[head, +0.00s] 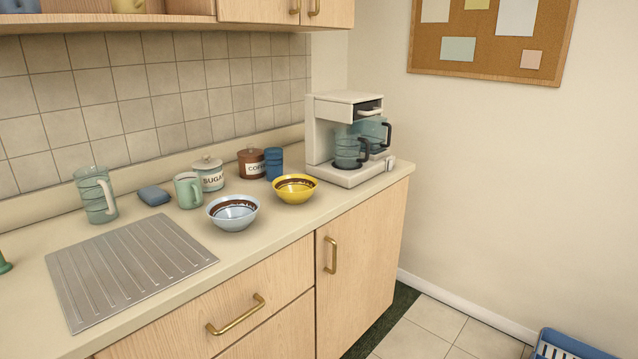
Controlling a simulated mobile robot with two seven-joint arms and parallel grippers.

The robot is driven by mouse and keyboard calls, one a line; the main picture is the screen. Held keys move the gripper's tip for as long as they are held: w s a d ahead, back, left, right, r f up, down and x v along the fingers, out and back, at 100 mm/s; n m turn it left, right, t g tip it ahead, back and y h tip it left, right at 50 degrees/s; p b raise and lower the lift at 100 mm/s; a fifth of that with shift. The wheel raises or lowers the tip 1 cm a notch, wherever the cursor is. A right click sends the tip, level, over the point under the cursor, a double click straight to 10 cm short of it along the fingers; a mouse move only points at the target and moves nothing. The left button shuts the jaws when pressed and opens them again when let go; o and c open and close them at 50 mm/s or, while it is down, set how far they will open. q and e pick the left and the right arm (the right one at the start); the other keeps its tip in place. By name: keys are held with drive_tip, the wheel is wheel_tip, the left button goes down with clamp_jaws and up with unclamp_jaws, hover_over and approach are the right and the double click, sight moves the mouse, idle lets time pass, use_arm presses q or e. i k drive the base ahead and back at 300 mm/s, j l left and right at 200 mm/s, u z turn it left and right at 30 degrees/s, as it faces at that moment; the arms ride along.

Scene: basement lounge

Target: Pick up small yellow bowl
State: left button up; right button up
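The small yellow bowl (296,194) stands upright on the kitchen counter, in front of a blue cup and left of the coffee maker. It has a dark brown patterned band inside, and its inside looks empty. A light blue bowl (233,220) stands just to its left and nearer the front edge, with a similar band. Neither of my grippers shows in the head view.
The coffee maker (347,178) holds glass jugs. A coffee jar (251,163), blue cup (274,163), sugar jar (209,178), green mug (187,192) and glass pitcher (95,205) line the back. Counter right of the yellow bowl's front is clear. A blue basket (572,345) stands on the floor.

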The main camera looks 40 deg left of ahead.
sight(292, 189)
drive_tip(key=i+u, duration=0.2)
drive_tip(key=i, duration=0.3)
drive_tip(key=i+l+u, duration=0.25)
drive_tip(key=i, duration=0.25)
drive_tip(key=i+l+u, duration=0.1)
drive_tip(key=i+u, duration=0.15)
drive_tip(key=u, duration=0.2)
drive_tip(key=i+l+u, duration=0.2)
drive_tip(key=u, duration=0.2)
drive_tip(key=i+l+u, duration=0.25)
drive_tip(key=u, duration=0.2)
drive_tip(key=i+l+u, duration=0.15)
drive_tip(key=l+u, duration=0.3)
drive_tip(key=j, duration=0.1)
